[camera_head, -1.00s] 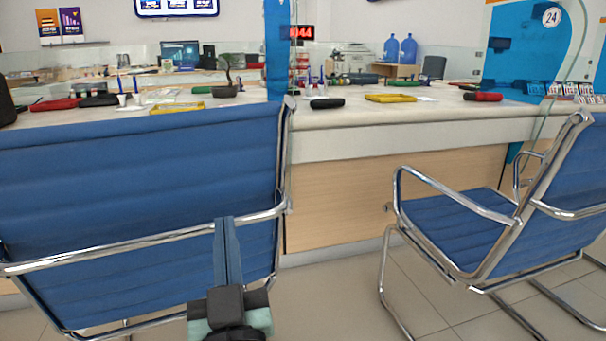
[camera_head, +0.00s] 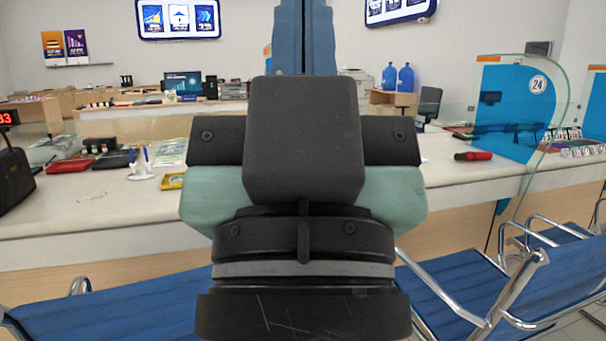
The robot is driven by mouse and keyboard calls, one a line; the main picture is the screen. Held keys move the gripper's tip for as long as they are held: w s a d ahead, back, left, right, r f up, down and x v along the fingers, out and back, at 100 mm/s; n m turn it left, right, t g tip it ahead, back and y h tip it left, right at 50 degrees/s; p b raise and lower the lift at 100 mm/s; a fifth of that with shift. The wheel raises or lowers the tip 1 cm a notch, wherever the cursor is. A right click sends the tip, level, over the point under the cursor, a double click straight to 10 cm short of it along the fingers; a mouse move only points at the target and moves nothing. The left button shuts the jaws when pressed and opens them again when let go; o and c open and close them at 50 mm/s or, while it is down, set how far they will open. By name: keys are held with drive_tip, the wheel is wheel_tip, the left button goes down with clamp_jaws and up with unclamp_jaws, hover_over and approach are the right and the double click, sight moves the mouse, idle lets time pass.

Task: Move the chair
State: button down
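Blue chairs with chrome frames stand in front of the counter. One blue chair (camera_head: 110,306) shows only in part at the bottom left, its top edge sloping and the rest cut off by the frame. Another blue chair (camera_head: 450,285) stands at the lower right, partly hidden by my gripper. A third blue chair (camera_head: 556,236) shows behind it at the right. I cannot tell which one the task means. My gripper (camera_head: 303,20) is raised, large in the middle of the view. Its two fingers point up, side by side with only a thin line between them. It holds nothing visible and appears apart from the chairs.
The long white counter (camera_head: 90,208) runs across behind my gripper. It bears a black bag (camera_head: 14,170), a pen holder (camera_head: 141,163), a yellow tray (camera_head: 172,181) and a red item (camera_head: 473,156). A glass and blue partition (camera_head: 510,110) stands at the right. Little floor shows.

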wheel_tip(320, 180, up, 23)
drive_tip(key=p, duration=2)
drive_tip(key=shift+p, duration=0.35)
drive_tip(key=shift+a, duration=0.1)
